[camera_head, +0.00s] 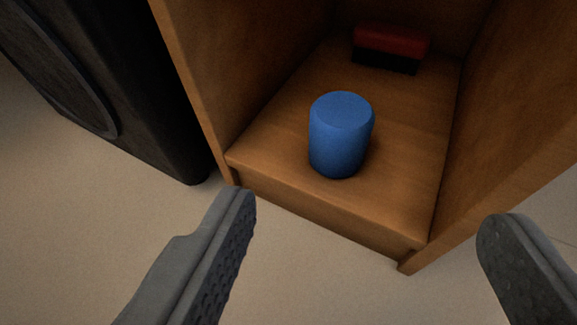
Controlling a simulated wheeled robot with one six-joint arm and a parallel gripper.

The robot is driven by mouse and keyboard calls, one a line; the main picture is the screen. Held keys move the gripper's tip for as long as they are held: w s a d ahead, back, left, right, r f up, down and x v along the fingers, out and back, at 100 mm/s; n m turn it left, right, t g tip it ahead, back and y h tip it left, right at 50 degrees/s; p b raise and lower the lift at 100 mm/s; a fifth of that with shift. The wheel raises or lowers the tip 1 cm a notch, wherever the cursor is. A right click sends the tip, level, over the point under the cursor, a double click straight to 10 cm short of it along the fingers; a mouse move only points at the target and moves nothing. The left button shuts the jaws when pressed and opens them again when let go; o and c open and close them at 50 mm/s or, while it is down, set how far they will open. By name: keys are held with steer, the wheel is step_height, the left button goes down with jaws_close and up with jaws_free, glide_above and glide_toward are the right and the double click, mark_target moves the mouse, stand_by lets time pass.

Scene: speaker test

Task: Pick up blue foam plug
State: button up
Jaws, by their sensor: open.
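The blue foam plug (340,138) is a short blue cylinder with a rounded top edge. It stands upright on the floor of a wooden compartment (410,185), close to its front edge. My gripper (368,218) is open and empty. Its two grey fingers are wide apart at the lower left and lower right of the picture. The fingertips are in front of the compartment, nearer than the plug and not touching it. The whole plug shows, except its back side.
A red and black block (390,48) lies at the back of the compartment, behind the plug. Wooden side walls rise left (205,75) and right (515,120) of the plug. A black speaker-like box (125,85) stands to the left. The pale floor (90,235) in front is clear.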

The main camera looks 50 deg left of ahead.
steer(key=f, duration=0.2)
glide_toward(341, 110)
steer(key=x, duration=0.4)
steer(key=f+x, duration=0.1)
steer(key=x, duration=0.1)
steer(key=shift+a+f, duration=0.1)
steer(key=shift+a, duration=0.1)
steer(key=shift+x, duration=2.9)
steer(key=shift+w+d, duration=0.15)
steer(key=c, duration=1)
